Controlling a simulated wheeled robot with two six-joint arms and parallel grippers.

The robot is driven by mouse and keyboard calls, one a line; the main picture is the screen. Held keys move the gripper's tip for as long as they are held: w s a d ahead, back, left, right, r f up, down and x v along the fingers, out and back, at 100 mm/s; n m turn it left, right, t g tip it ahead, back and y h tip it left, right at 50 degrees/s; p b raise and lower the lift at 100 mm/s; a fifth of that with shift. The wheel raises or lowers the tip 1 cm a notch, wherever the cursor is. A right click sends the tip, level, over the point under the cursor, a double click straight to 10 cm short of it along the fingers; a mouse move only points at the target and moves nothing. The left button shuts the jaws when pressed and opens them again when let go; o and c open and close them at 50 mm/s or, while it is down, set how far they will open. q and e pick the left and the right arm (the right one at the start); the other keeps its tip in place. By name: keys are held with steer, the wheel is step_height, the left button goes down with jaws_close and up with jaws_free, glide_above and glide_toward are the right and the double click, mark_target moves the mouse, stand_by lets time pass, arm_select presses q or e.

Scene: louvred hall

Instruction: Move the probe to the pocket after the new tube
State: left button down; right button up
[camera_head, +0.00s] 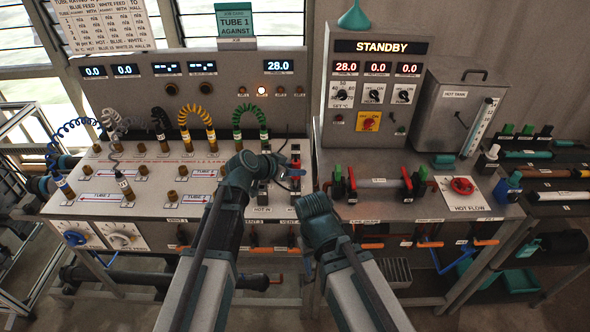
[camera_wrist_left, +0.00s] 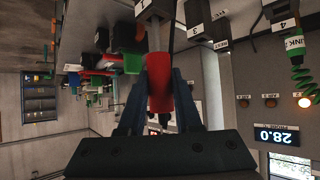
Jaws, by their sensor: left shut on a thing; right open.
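The probe (camera_wrist_left: 159,82) has a red sleeve and a grey shaft. In the left wrist view my left gripper (camera_wrist_left: 157,100) is shut around the sleeve. In the head view my left gripper (camera_head: 289,172) is over the bench by the hot inlet, and the probe (camera_head: 296,163) shows only small there. My right gripper (camera_head: 318,228) is lower, near the bench's front edge, open, its fingers hardly visible. A card (camera_head: 236,22) reads TUBE 1 AGAINST.
Blue, white, black, yellow and green coiled hoses (camera_head: 197,120) stand on the left bench. A STANDBY console (camera_head: 380,75) stands behind red and green valve handles (camera_head: 345,182). A hot tank (camera_head: 455,112) is at right. Orange-handled valves (camera_head: 372,246) line the front edge.

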mark_target(293, 164)
arm_select(q)
steer(key=shift+f+b, duration=0.85)
steer(key=shift+f, duration=0.1)
steer(key=c, duration=0.5)
jaws_free()
steer(key=shift+r, duration=0.1)
steer(key=r+p, duration=0.2)
steer(key=s+a+r+p, duration=0.1)
steer(key=r+p, duration=0.1)
steer(key=s+a+r+p, duration=0.1)
steer(key=r+p, duration=0.1)
steer(key=shift+s+a+r+p, duration=0.15)
steer(key=shift+p, duration=0.15)
